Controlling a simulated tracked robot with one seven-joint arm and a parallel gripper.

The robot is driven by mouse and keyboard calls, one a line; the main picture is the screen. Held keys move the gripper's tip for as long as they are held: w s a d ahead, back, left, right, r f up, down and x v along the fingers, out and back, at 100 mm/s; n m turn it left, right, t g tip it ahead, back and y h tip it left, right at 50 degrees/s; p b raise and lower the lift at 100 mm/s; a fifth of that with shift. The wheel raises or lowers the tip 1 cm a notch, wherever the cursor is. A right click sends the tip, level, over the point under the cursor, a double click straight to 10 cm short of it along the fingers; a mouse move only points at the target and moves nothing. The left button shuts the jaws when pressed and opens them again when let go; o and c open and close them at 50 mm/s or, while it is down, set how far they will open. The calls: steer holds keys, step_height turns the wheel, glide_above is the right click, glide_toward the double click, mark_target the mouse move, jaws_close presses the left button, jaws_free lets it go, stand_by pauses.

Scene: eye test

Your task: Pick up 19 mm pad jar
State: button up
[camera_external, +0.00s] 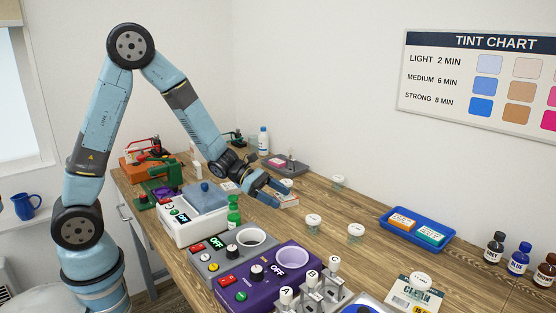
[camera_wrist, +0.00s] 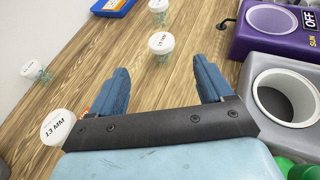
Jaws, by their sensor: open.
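Several small clear jars with white lids stand on the wooden bench. In the wrist view, one jar (camera_wrist: 161,43) stands beyond the gap between my fingertips; its lid label seems to read 19 MM, but it is small. It appears to be the jar (camera_external: 313,222) right of my gripper in the external view. My gripper (camera_external: 281,194) is open and low over the bench; nothing shows between its fingers in the wrist view (camera_wrist: 162,66). A jar marked 13 MM (camera_wrist: 57,127) is beside the left finger, partly hidden by my gripper.
Other lidded jars stand at the far left (camera_wrist: 36,70) and farther ahead (camera_wrist: 158,8). A blue tray (camera_external: 385,223) holds small boxes. A purple device (camera_external: 262,290) and a grey device (camera_external: 212,262) line the bench's front. Bare wood surrounds the middle jars.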

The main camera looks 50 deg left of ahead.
mark_target(314, 225)
step_height(314, 225, down, 3)
steer(key=shift+d+f, duration=0.1)
steer(key=shift+f, duration=0.1)
steer(key=x, duration=1.3)
steer(key=shift+w+d, duration=0.15)
steer(key=shift+d, duration=0.2)
steer(key=c, duration=1)
